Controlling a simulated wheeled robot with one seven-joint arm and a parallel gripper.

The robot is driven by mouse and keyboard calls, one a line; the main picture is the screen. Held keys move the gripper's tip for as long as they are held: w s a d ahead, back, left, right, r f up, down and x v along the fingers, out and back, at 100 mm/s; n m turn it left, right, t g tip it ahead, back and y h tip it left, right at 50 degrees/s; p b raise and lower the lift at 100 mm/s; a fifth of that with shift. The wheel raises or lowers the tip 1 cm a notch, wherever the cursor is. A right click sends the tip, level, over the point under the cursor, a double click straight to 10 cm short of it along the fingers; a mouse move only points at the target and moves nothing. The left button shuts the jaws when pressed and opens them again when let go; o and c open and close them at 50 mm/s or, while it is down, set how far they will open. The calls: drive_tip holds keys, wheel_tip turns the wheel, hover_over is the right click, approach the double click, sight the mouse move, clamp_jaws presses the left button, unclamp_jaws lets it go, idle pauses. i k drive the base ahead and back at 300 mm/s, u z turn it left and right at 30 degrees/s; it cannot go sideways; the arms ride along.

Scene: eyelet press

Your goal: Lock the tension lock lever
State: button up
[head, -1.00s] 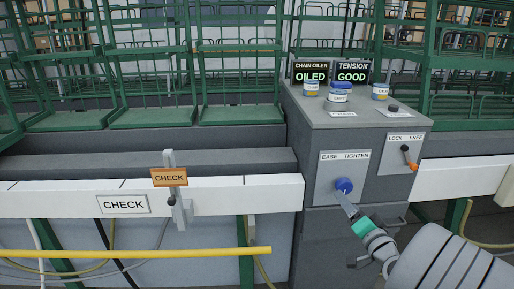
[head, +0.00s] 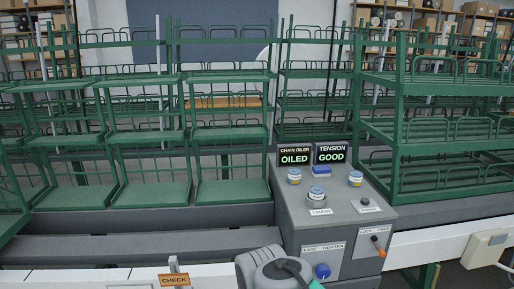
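The tension lock lever (head: 378,246) is a small lever with an orange end on the right front panel of the grey cabinet. It tilts down and to the right, below a LOCK FREE label (head: 375,229). The blue tension knob (head: 322,271) is on the panel to its left, below the EASE TIGHTEN label (head: 323,247). A grey part of my arm (head: 270,270) shows at the bottom, left of the knob, with a bit of teal at the edge. My gripper's fingers are out of view below the picture.
On the grey cabinet (head: 338,213) stand several blue-and-white tubs and two displays, OILED (head: 295,158) and TENSION GOOD (head: 331,154). Green wire racks (head: 150,140) fill the back. An orange CHECK tag (head: 174,279) is at bottom left.

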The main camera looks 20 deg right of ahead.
sight(382, 253)
drive_tip(key=z, duration=1.65)
drive_tip(key=k, duration=0.65)
drive_tip(key=u, duration=0.65)
drive_tip(key=i, duration=1.5)
drive_tip(key=z, duration=0.2)
